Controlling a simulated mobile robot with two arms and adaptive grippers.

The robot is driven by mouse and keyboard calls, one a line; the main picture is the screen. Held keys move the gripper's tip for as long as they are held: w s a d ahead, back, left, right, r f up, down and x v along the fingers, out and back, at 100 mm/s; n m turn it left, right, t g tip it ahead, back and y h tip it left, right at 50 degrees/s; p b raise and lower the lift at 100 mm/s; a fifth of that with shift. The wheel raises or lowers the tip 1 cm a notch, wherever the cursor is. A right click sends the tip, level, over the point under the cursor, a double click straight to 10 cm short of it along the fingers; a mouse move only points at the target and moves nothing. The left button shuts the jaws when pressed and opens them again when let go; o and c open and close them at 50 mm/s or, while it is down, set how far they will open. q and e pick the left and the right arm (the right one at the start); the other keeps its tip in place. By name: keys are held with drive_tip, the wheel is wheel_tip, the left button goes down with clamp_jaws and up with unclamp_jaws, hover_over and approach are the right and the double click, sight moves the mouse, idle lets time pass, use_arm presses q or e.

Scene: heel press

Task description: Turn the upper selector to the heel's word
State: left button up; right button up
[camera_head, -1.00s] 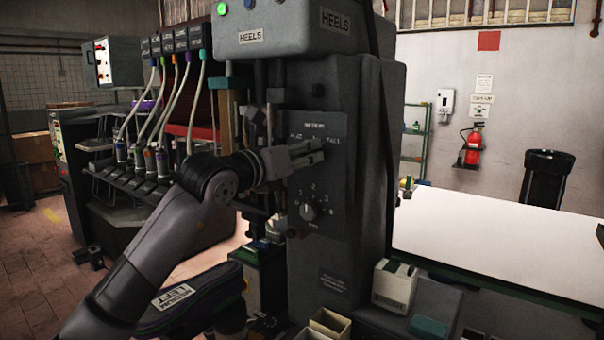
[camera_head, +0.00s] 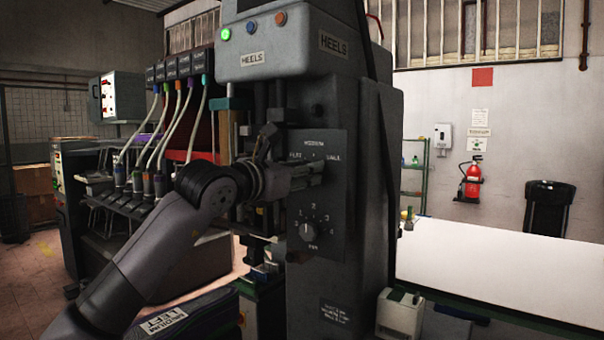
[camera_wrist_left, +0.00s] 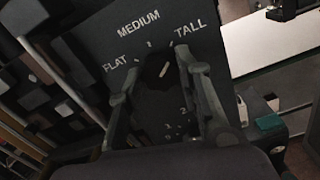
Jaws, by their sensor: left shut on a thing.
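The upper selector is a dark knob (camera_wrist_left: 156,76) with a white pointer mark, on the press panel (camera_head: 335,205). In the left wrist view its words are FLAT, MEDIUM and TALL, and the mark leans up and right, towards the TALL side. My left gripper (camera_head: 312,172) is at this selector, with one finger on each side of the knob, shut on it; it also shows in the left wrist view (camera_wrist_left: 158,82). In the head view the gripper hides the knob. A dark item with purple trim (camera_head: 205,312) at the bottom carries a white label that seems to read MEDIUM LEFT. My right gripper is out of view.
A lower numbered dial (camera_head: 308,231) sits just below the selector. The grey HEELS press (camera_head: 370,110) fills the middle. A white-topped table (camera_head: 500,262) stands on the right. A row of hoses and a dark machine (camera_head: 150,185) stand behind my left arm.

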use_arm(q)
drive_tip(key=o, duration=1.1)
drive_tip(key=shift+o, duration=0.2)
drive_tip(key=v, duration=1.2)
